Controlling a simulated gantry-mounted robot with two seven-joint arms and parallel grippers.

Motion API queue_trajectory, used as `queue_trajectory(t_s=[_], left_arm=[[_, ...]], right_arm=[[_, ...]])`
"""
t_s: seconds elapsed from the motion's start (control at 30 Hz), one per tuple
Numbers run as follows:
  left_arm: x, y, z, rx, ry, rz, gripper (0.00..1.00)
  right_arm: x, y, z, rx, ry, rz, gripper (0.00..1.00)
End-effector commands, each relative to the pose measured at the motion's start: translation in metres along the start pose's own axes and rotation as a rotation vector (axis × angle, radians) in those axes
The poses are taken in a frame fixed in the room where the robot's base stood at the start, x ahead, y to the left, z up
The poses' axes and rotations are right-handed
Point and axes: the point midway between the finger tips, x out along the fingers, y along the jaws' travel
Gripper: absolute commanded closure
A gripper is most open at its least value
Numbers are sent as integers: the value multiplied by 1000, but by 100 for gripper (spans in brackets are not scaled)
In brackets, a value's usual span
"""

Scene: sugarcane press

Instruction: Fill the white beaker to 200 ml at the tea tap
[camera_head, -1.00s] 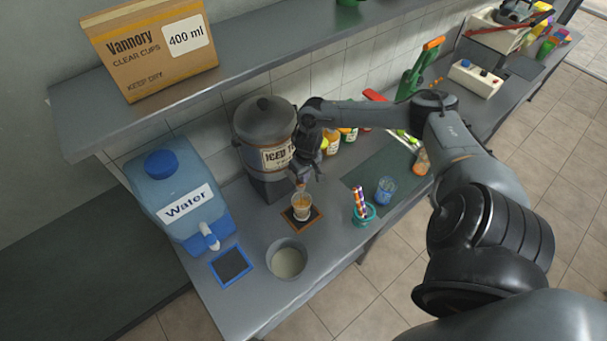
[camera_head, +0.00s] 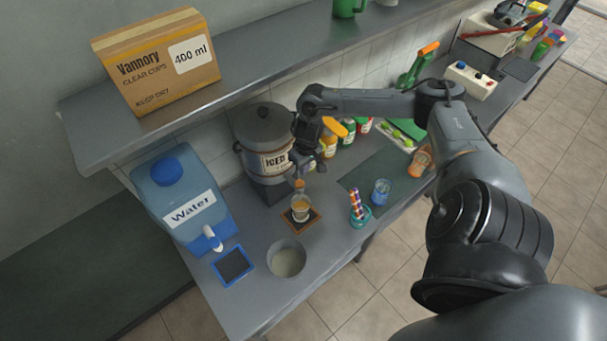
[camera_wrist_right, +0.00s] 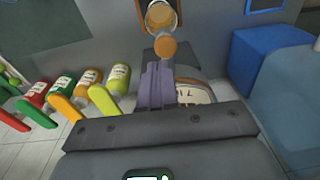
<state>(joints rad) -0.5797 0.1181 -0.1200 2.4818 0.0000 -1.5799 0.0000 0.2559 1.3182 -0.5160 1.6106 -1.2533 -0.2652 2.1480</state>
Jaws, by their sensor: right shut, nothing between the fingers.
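A small clear-whitish beaker (camera_head: 300,211) stands on a brown-edged dark mat (camera_head: 314,222) in front of the tea urn (camera_head: 262,129). It holds amber-brown liquid; its graduation marks are too small to read. The orange-brown tap (camera_head: 299,183) is just above the beaker. In the right wrist view the tap knob (camera_wrist_right: 165,48) lies just beyond my fingertips, and the beaker (camera_wrist_right: 160,16) is past it. My right gripper (camera_head: 298,172) is shut and empty, close to the tap; I cannot tell whether it touches. My left gripper is not in view.
A water tank (camera_head: 178,192) with a blue-edged mat (camera_head: 233,265) stands left. A grey pot (camera_head: 287,262) with pale contents is in front. A teal cup of striped straws (camera_head: 360,214) and a blue cup (camera_head: 381,191) stand right. Several bottles (camera_head: 346,128) stand behind my arm.

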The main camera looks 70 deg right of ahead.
Motion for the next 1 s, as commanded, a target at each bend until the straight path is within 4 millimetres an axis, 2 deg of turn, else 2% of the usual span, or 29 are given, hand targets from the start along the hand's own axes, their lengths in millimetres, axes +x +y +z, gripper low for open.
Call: queue_trajectory(t_s=[0.2, 0.4, 1.0], left_arm=[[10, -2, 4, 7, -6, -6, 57], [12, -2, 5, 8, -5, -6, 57], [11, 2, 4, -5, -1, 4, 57]], right_arm=[[-37, 1, -1, -2, 4, 2, 100], [-55, 0, -1, -1, 3, 0, 100], [-60, 0, -2, 0, 3, 0, 100]])
